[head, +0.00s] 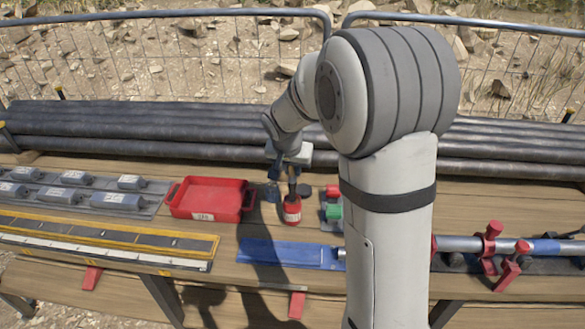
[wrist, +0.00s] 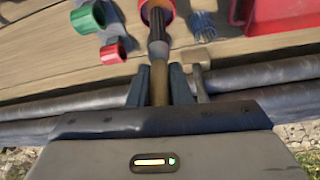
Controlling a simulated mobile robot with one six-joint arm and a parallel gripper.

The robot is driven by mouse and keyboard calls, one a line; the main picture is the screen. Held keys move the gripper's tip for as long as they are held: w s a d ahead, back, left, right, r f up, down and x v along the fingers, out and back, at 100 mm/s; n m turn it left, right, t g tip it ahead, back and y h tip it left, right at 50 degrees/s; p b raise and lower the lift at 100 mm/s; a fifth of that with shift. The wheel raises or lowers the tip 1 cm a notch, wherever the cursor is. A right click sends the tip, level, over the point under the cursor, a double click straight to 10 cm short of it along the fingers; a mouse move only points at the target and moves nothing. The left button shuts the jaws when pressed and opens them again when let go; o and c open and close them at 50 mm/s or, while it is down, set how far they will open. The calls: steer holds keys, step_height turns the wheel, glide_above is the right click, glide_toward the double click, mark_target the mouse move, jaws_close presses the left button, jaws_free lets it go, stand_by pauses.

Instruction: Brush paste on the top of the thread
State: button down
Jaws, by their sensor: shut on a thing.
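My gripper (head: 291,165) is shut on the wooden handle of a brush (wrist: 158,48). The brush points down, and its dark lower end is at the mouth of a small red pot (head: 292,211). The pot's red rim also shows in the wrist view (wrist: 167,8). The bristle tip is hidden, and the paste cannot be made out. A steel pipe (head: 462,243) lies in red clamps (head: 489,240) on the right of the bench. My arm hides part of the pipe, and I cannot clearly make out its thread.
A red tray (head: 207,197) stands left of the pot. Green (wrist: 88,17) and red (wrist: 113,52) rings lie on its other side. A blue mat (head: 280,253) lies in front. Dark pipes (head: 130,128) run along the back. Grey blocks (head: 62,196) lie far left.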

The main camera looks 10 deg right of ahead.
steer(key=shift+s+f+b, duration=0.1)
steer(key=shift+f+b, duration=0.4)
steer(key=shift+b, duration=0.2)
stand_by(1.8)
steer(key=shift+r, duration=0.1)
steer(key=shift+r+p, duration=1.9)
steer(key=shift+r, duration=1.55)
